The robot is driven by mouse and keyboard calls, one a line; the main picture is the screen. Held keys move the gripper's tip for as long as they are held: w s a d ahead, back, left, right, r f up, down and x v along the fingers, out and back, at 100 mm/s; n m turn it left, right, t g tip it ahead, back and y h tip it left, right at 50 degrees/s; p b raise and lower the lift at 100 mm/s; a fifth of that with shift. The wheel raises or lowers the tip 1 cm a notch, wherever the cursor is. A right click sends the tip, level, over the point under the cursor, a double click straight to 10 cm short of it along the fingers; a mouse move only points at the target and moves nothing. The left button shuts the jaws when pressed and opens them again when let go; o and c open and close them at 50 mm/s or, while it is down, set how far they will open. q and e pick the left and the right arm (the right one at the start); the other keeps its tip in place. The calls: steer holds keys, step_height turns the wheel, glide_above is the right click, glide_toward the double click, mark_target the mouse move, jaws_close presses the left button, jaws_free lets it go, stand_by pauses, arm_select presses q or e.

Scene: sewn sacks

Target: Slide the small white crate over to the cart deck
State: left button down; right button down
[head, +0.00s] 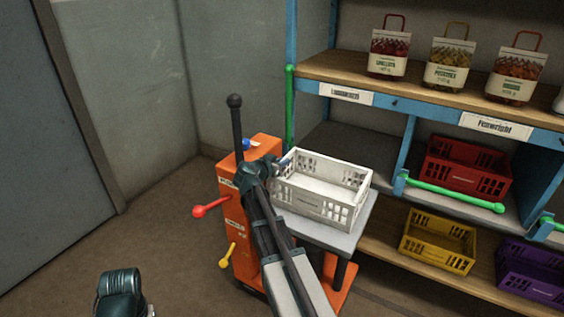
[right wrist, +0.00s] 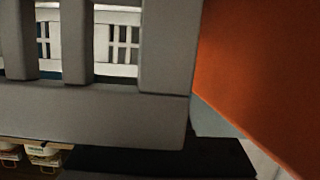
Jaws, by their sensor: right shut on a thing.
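The small white crate (head: 322,201) is upright and empty, over the grey cart deck (head: 333,238) beside the orange cart body (head: 238,238). I cannot tell if its far end still touches the shelf behind. My right gripper (head: 282,163) is shut on the crate's near left end wall, its fingertips partly hidden. In the right wrist view the slatted crate wall (right wrist: 90,112) fills the left, close up, with the orange cart body (right wrist: 265,75) at the right. A dark part of my left gripper (head: 121,291) shows at the lower left; its fingers cannot be made out.
A blue-framed shelf holds a red crate (head: 466,169), a yellow crate (head: 437,241) and a purple crate (head: 532,274). A green rail (head: 455,197) fronts the red crate's bay. The cart has a black post (head: 236,125) and a red knob (head: 199,211).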

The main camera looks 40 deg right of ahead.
steer(key=shift+a+f, duration=0.1)
steer(key=c, duration=0.8)
jaws_free()
steer(key=p+v, duration=0.4)
steer(key=v, duration=0.9)
steer(key=shift+s+a+p, duration=0.2)
steer(key=shift+a+p, duration=0.1)
steer(key=shift+p, duration=0.1)
steer(key=s+a+r+n+g+y+p, duration=0.2)
steer(key=s+a+r+n+y+p, duration=0.1)
steer(key=a+p, duration=0.5)
steer(key=s+a+r+n+g+y+p, duration=0.2)
steer(key=s+a+n+p, duration=0.6)
steer(key=a, duration=0.7)
steer(key=s+a+r+n+g+y+p, duration=0.1)
steer(key=s+a+r+n+y+p, duration=0.4)
steer(key=s+a+p, duration=0.3)
steer(key=a+n+y, duration=0.1)
steer(key=a, duration=0.2)
steer(key=shift+s+a+g+y, duration=0.2)
steer(key=shift+s+g+y, duration=0.1)
steer(key=shift+s+g, duration=0.1)
